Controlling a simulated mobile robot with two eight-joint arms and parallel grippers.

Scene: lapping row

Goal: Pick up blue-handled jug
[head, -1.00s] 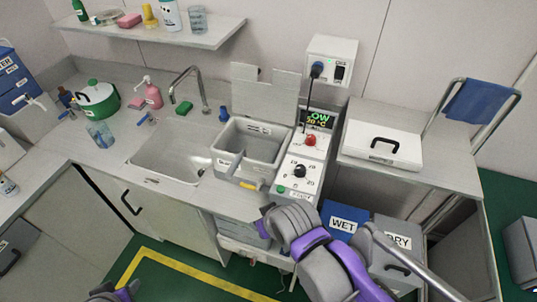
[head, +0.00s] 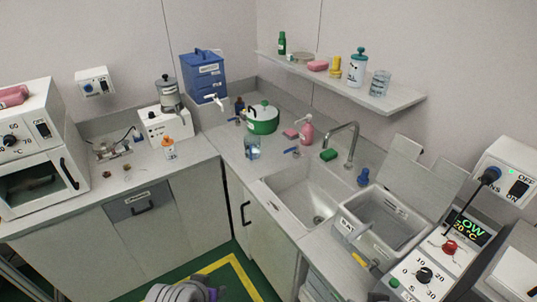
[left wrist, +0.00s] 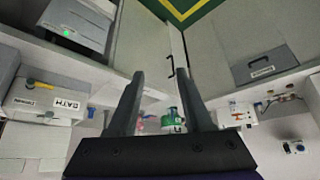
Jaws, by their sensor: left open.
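A clear, bluish jug (head: 252,148) stands upright on the counter in the head view, left of the sink and in front of the green pot. Its handle is too small to make out clearly. A second clear vessel (head: 379,83) stands on the wall shelf. My left gripper (left wrist: 160,74) shows in the left wrist view, with its two fingers apart and nothing between them. The jug cannot be made out surely in that view. Only a grey and purple part of my arm shows at the bottom of the head view. My right gripper is not in view.
The green pot (head: 263,118) stands close behind the jug. The sink (head: 300,190) and grey bath (head: 382,222) lie further right. A white bottle with an orange top (head: 169,149) stands left.

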